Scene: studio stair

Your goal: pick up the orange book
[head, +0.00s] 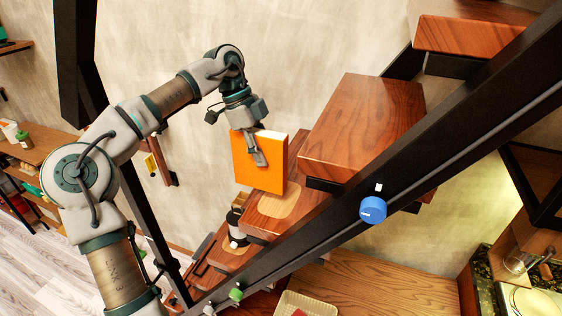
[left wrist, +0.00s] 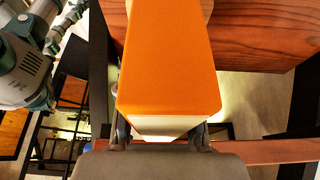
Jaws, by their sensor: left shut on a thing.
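The orange book (head: 258,166) is in my left gripper (head: 258,146) in the head view. The gripper comes from above, with one finger over the orange cover and the other hidden behind the book. In the left wrist view the orange book (left wrist: 170,60) fills the middle, with my left gripper's fingers (left wrist: 160,133) on both sides of its pale page edge. The book is by a wooden stair step (head: 272,207); I cannot tell whether it touches it. My right gripper is not in view.
A higher wooden step (head: 365,125) is close to the right of the book. A dark diagonal stair beam (head: 400,175) carries a blue knob (head: 373,210). A black-and-white object (head: 236,222) is on the stairs below. A pale basket (head: 305,304) is at the bottom.

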